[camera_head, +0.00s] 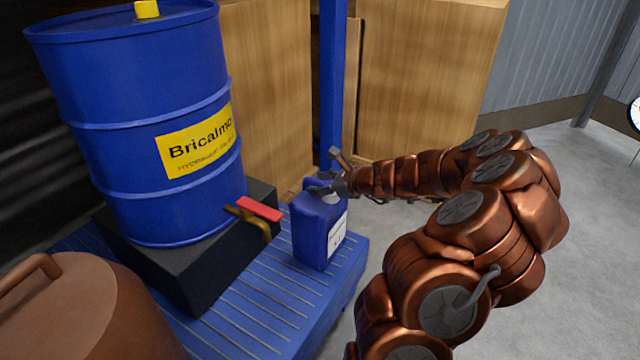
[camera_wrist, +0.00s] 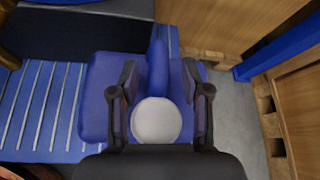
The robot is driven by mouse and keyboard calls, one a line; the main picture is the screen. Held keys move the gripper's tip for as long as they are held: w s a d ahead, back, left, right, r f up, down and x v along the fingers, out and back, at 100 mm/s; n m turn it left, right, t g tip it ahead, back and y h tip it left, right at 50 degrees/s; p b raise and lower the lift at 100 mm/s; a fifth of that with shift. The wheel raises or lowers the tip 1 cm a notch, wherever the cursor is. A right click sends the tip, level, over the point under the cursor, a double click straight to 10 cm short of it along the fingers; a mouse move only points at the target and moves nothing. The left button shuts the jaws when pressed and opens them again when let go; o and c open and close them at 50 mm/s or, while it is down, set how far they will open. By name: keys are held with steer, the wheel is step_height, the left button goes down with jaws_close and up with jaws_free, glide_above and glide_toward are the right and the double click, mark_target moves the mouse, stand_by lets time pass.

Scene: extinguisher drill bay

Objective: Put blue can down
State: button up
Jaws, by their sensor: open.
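The blue can (camera_head: 318,228) stands upright on a blue ribbed platform (camera_head: 290,299), near its right edge. It has a white label on its side. In the wrist view the can (camera_wrist: 96,108) is seen from above, with a pale round cap (camera_wrist: 156,121) and a raised blue handle. My gripper (camera_head: 335,177) is at the top of the can. In the wrist view the fingers of my gripper (camera_wrist: 160,85) are open, one on each side of the handle, with gaps between. The can's underside is hidden.
A large blue drum (camera_head: 140,120) with a yellow label sits on a black block (camera_head: 190,265) left of the can. A brass tap with a red handle (camera_head: 259,209) points toward the can. Wooden crates (camera_head: 430,75) and a blue post (camera_head: 333,80) stand behind. Grey floor is clear at right.

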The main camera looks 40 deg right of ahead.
steer(key=p+v, duration=0.3)
steer(key=v, duration=0.9)
steer(key=shift+p, duration=0.3)
steer(key=s+a+r+n+g+y, duration=0.1)
steer(key=s+a+n+g+y, duration=0.2)
steer(key=a+n, duration=0.8)
steer(key=s+a+r+n+g+y, duration=0.15)
steer(key=a+n+g, duration=0.3)
steer(key=a, duration=1.25)
steer(key=s+a+f+n+g+h, duration=0.1)
steer(key=s+a+n+g+h, duration=0.15)
steer(key=s+n+g, duration=0.4)
steer(key=s+a+n+g+h, duration=0.15)
steer(key=s+a+n, duration=0.25)
steer(key=s, duration=0.6)
steer(key=s+d+n+h, duration=0.3)
steer(key=s+n, duration=0.1)
steer(key=s, duration=0.3)
steer(key=shift+s+d+r+h, duration=0.2)
steer(key=shift+r+h, duration=0.05)
steer(key=shift+h, duration=0.1)
steer(key=shift+g, duration=0.25)
